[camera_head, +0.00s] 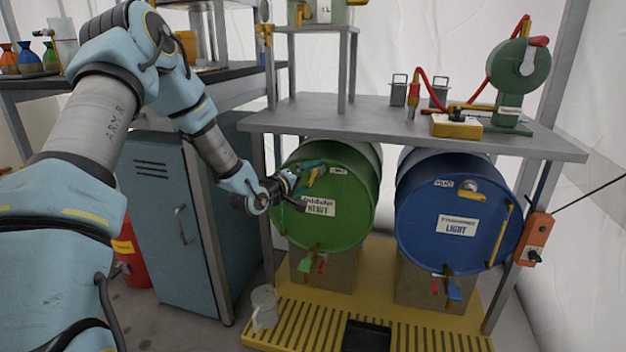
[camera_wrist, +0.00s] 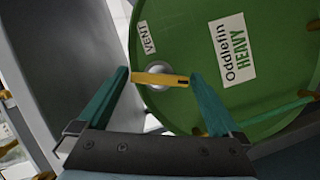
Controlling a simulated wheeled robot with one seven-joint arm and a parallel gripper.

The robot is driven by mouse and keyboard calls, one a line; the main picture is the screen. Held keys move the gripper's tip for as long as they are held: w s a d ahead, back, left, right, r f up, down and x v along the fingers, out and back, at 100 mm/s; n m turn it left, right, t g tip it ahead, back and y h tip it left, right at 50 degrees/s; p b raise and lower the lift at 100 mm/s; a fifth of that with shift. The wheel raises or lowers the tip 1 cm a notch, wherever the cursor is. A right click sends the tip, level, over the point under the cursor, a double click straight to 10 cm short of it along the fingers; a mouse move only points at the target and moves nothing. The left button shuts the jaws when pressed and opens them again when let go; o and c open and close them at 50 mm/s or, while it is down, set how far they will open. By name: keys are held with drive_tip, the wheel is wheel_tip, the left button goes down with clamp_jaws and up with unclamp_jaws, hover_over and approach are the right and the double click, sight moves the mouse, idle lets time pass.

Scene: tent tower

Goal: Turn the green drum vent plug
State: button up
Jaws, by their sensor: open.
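The green drum (camera_head: 345,222) lies on its side under the grey bench, its round face towards me. It carries a white label reading HEAVY (camera_wrist: 233,50) and a small VENT label (camera_wrist: 147,38). The vent plug (camera_wrist: 160,79) is a silver disc with a yellow bar handle, beside the VENT label. My gripper (camera_wrist: 158,74) is open, with its teal fingers on either side of the yellow bar. The bar's ends lie close to both fingertips; I cannot tell whether they touch. In the head view my gripper (camera_head: 308,181) is at the drum's upper left face and mostly hides the plug.
A blue drum (camera_head: 425,235) labelled LIGHT lies to the right, with its own vent plug. Taps hang below both drums. A slatted yellow platform (camera_head: 310,325) holds a pale mug (camera_head: 264,307) and a black tray (camera_head: 366,336). A blue-grey cabinet (camera_head: 165,220) stands left of the green drum.

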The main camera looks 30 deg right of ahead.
drive_tip(key=shift+w+d+f, duration=0.1)
drive_tip(key=shift+w+d, duration=0.2)
drive_tip(key=shift+d, duration=0.35)
drive_tip(key=c, duration=1.1)
